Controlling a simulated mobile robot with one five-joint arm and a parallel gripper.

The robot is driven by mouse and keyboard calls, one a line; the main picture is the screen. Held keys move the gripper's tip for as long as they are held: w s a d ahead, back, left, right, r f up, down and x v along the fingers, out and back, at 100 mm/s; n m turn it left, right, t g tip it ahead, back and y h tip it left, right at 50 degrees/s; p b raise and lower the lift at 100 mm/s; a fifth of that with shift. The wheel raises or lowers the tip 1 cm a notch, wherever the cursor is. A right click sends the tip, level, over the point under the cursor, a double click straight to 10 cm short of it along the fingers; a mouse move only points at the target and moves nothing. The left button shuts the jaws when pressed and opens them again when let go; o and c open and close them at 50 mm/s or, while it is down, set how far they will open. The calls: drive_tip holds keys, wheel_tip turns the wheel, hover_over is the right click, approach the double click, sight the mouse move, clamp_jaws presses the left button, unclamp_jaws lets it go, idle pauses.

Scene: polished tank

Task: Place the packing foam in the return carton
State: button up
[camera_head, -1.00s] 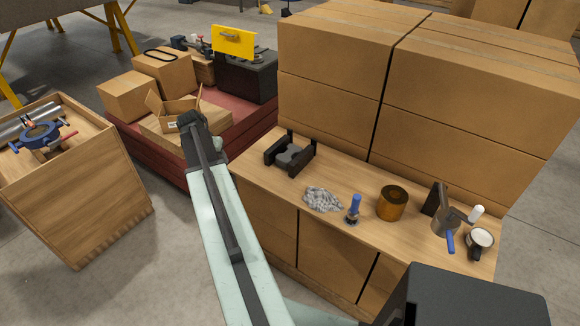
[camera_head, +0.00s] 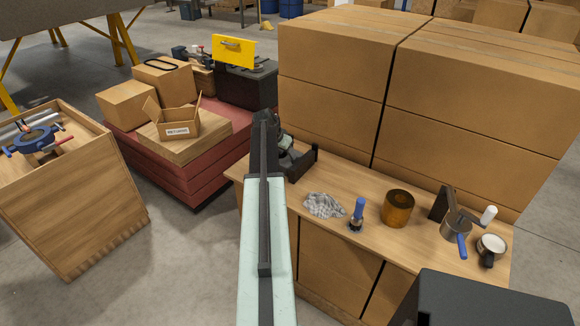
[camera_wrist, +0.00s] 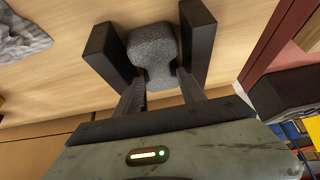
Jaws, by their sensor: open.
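The packing foam (camera_wrist: 153,52) is a grey speckled block with a narrowed middle. It sits between two upright black blocks of a black holder (camera_wrist: 110,55), which stands at the left end of the wooden counter in the head view (camera_head: 302,165). My gripper (camera_wrist: 160,78) is open, with one finger on each side of the foam's near part; I cannot tell whether they touch it. In the head view my wrist partly hides the foam and holder. The return carton (camera_head: 180,131) is a small open cardboard box with a white label and raised flaps, left of my arm.
The carton stands on a flat box (camera_head: 205,145) on a red platform (camera_head: 185,180). Crumpled grey cloth (camera_head: 323,206), a blue-handled tool (camera_head: 358,214), an amber roll (camera_head: 397,208) and a mug (camera_head: 490,246) are on the counter. Tall stacked cartons (camera_head: 470,90) rise behind it.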

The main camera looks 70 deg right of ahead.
sight(289, 158)
drive_tip(key=b+x, duration=0.2)
drive_tip(key=x, duration=0.2)
drive_tip(key=shift+a+r, duration=0.1)
drive_tip(key=shift+r, duration=0.05)
clamp_jaws()
drive_tip(key=shift+r, duration=0.1)
drive_tip(key=shift+r+p, duration=0.3)
drive_tip(key=shift+p, duration=0.1)
wheel_tip(289, 158, up, 3)
drive_tip(key=p, duration=0.3)
drive_tip(key=shift+r, duration=0.2)
drive_tip(key=w+a+p, duration=0.1)
drive_tip(key=w+a, duration=0.3)
drive_tip(key=a, duration=1.1)
drive_tip(key=shift+a+r, duration=0.3)
drive_tip(key=shift+r, duration=0.15)
